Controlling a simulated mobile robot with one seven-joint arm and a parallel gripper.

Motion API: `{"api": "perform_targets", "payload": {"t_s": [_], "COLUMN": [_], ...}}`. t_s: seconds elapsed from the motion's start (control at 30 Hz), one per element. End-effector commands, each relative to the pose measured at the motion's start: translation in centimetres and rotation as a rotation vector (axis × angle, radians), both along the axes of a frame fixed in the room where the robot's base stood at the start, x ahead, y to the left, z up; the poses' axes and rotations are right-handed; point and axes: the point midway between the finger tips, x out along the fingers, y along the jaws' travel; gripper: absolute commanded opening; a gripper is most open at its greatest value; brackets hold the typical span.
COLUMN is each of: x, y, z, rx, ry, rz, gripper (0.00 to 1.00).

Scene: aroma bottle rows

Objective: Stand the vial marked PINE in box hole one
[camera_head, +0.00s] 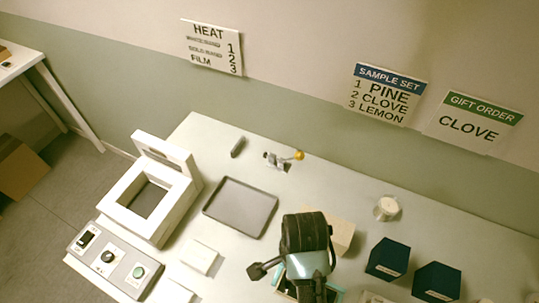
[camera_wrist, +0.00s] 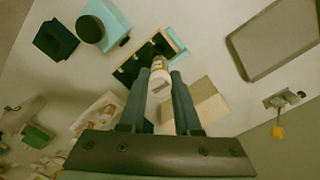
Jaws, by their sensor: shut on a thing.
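In the wrist view my gripper (camera_wrist: 160,80) is shut on a small vial (camera_wrist: 158,77) with a white cap or neck and an amber and white label. The lettering is too small to read, so I cannot tell whether it says PINE. The vial is over the near edge of an open box (camera_wrist: 127,72) with a dark inside, pale wood and a teal rim. I cannot tell whether the vial's lower end is in a hole. In the head view my arm covers the vial and most of the box (camera_head: 338,296).
A tan block (camera_wrist: 208,108) stands beside the box. Dark blue boxes (camera_head: 388,258) and a jar (camera_head: 386,209) stand rightward. A wall sign (camera_head: 386,94) lists 1 PINE.

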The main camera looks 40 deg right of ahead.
Motion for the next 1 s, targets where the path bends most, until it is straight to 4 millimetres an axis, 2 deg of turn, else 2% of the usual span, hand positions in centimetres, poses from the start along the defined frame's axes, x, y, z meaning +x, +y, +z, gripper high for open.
{"api": "perform_targets", "payload": {"t_s": [0.1, 0.3, 0.57, 0.7, 0.8, 1.0], "x": [0.0, -0.1, -0.1, -0.1, -0.1, 0.0], "y": [0.0, 0.1, 0.1, 0.0, 0.0, 0.0], "z": [-0.6, -4.1, -6.9, -9.0, -9.8, -10.0], "rx": [0.001, 0.003, 0.002, 0.001, 0.000, -0.001], "ry": [0.002, 0.004, 0.002, 0.002, 0.001, -0.001], "rz": [-0.003, -0.001, 0.000, -0.001, -0.001, 0.000], "gripper": [0.00, 0.00, 0.00, 0.00, 0.00, 0.00]}}
